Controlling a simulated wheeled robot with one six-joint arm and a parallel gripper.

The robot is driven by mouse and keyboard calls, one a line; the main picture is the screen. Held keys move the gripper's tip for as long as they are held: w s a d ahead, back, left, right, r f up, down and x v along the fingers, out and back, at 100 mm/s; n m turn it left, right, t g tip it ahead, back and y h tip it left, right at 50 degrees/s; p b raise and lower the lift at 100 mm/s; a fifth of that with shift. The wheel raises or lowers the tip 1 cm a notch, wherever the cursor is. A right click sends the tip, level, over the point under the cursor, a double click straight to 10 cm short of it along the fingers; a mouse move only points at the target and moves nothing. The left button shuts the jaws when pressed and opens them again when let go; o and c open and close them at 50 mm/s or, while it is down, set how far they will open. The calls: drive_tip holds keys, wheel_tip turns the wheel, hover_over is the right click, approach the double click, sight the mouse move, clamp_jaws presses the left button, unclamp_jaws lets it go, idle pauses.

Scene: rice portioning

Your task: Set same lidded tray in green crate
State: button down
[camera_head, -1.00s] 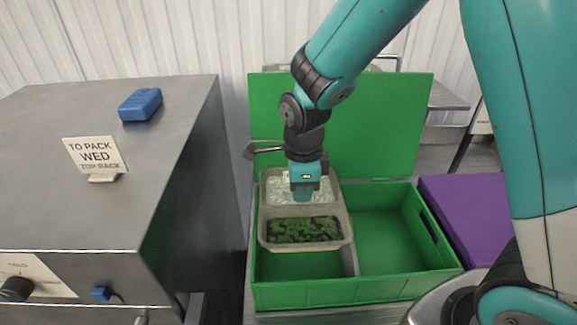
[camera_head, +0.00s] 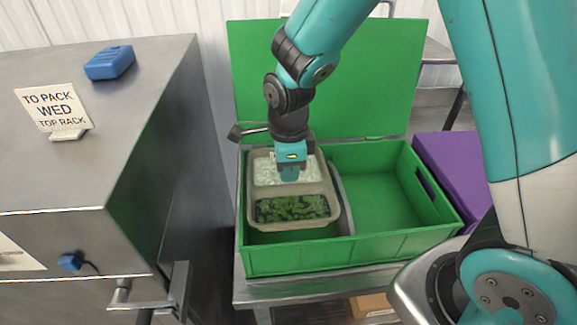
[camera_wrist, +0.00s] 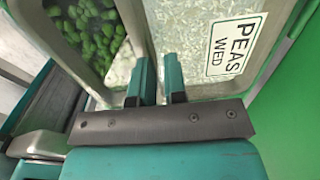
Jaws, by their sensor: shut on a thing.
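The lidded tray (camera_head: 327,208) is beige with two compartments, one of whitish rice and one of green peas, under a clear lid. The tray is level in the left half of the green crate (camera_head: 300,262), beside a grey divider (camera_head: 345,205). I cannot tell whether it touches the crate floor. The crate's right half is empty.
The crate's green lid (camera_head: 370,80) stands open behind it. A purple box (camera_head: 455,175) is at the right. A steel cabinet (camera_head: 150,110) at the left bears a "TO PACK WED TOP RACK" sign (camera_head: 53,108) and a blue block (camera_head: 109,62).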

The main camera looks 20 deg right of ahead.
wheel_tip(320, 180, down, 8)
drive_tip(key=b, duration=0.5)
drive_tip(key=shift+f, duration=0.1)
drive_tip(key=shift+f, duration=0.55)
idle(2.1)
drive_tip(key=c, duration=0.6)
unclamp_jaws()
wheel_tip(320, 180, up, 8)
drive_tip(key=p, duration=0.6)
drive_tip(key=shift+p, duration=0.4)
